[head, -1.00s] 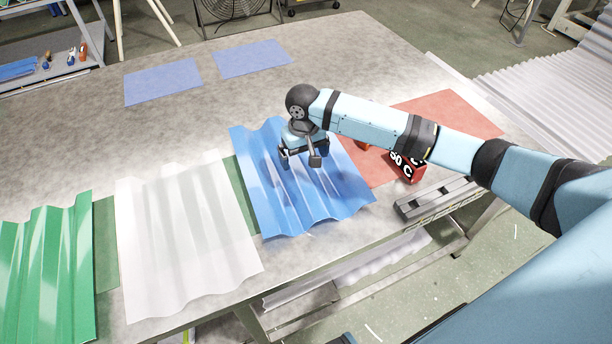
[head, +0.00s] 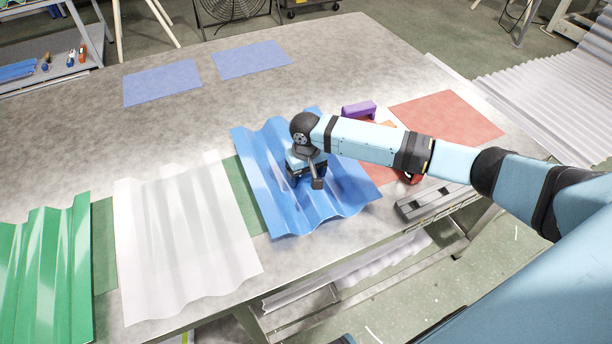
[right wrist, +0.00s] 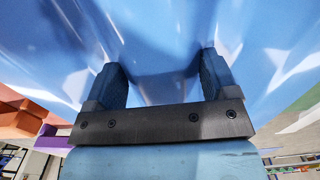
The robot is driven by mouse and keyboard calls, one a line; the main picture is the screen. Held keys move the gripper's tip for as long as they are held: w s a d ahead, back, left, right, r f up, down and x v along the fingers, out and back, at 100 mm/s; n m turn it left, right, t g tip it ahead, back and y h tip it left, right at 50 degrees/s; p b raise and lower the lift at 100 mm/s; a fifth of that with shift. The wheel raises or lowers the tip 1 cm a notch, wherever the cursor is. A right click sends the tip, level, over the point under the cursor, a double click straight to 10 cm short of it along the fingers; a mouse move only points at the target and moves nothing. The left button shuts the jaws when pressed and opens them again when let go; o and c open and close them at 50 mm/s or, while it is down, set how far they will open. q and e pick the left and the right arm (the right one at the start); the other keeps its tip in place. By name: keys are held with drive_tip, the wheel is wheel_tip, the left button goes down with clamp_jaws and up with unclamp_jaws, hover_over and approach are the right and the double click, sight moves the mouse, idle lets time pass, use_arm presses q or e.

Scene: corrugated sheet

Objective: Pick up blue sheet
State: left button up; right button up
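The blue corrugated sheet (head: 272,190) lies on the grey table in the head view, beside the white sheet. My right gripper (head: 305,175) is down at the blue sheet's middle. In the right wrist view the blue sheet (right wrist: 160,30) fills the upper part. The right gripper's two fingers (right wrist: 160,85) stand apart there, one on each side of a raised ridge, and appear shut on it. The fingertips are partly hidden by the sheet in the head view. My left gripper is not in view.
A white corrugated sheet (head: 180,235) and a green one (head: 45,270) lie to the left. Two flat blue mats (head: 162,83) lie at the back, and a red mat (head: 450,118) at the right. A purple object (head: 358,109) and a grey metal bar (head: 425,203) are near my right arm.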

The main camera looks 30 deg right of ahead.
drive_tip(key=c, duration=0.7)
drive_tip(key=shift+r, duration=0.35)
wheel_tip(320, 180, up, 3)
drive_tip(key=shift+w, duration=0.1)
drive_tip(key=c, duration=0.5)
drive_tip(key=shift+n, duration=0.3)
drive_tip(key=a+r, duration=0.1)
drive_tip(key=r, duration=0.4)
drive_tip(key=a+r+p, duration=0.1)
drive_tip(key=r, duration=0.5)
drive_tip(key=a+r, duration=0.2)
drive_tip(key=r, duration=0.4)
drive_tip(key=shift+p, duration=0.4)
drive_tip(key=shift+a, duration=0.1)
